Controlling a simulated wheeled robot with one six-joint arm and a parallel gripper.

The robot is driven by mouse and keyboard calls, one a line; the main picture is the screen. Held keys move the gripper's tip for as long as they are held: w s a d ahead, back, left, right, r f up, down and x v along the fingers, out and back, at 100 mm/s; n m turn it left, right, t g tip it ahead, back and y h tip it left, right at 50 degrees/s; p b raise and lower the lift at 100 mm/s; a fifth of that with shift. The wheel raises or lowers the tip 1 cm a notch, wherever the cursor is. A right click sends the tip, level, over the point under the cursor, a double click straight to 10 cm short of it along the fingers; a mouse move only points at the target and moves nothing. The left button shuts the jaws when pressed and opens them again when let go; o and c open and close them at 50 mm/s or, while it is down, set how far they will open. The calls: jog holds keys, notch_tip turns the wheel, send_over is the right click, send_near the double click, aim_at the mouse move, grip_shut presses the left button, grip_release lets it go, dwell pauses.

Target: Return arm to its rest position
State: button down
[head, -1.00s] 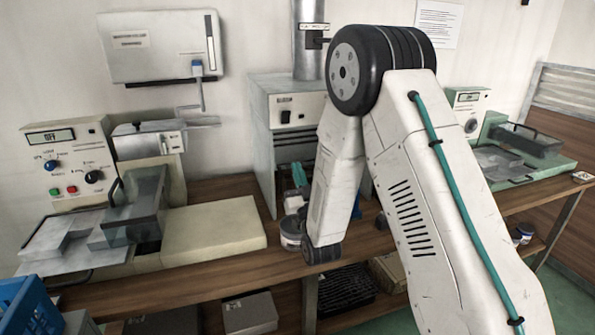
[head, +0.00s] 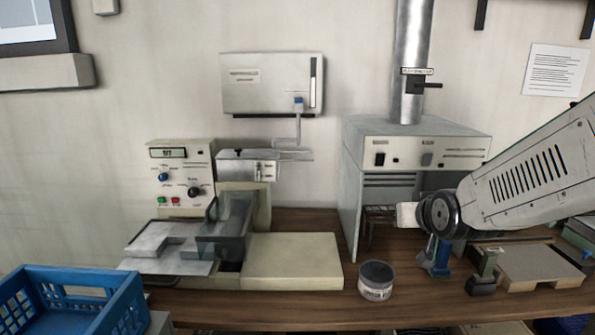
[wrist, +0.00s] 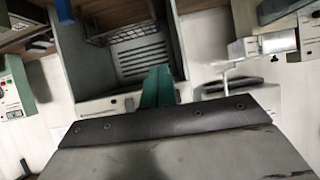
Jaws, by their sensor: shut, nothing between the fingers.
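My arm comes in from the right in the head view, and its dark wrist joint is in front of the grey hood (head: 352,200) over the bench. My gripper's fingers are not clear in the head view. In the wrist view the teal fingers of my gripper (wrist: 158,86) are together, with nothing seen between them. The hood's slatted inside (wrist: 140,58) shows behind the fingertips; I cannot tell how far off it is.
A blue crate (head: 110,305) is at the lower left, beside a machine with a cream block (head: 292,262).

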jog(key=s+d+r+g, duration=0.1)
jog(key=s+g, duration=0.9)
jog(key=s, duration=2.3)
jog(key=shift+d+g, duration=0.4)
jog(key=shift+w, duration=0.1)
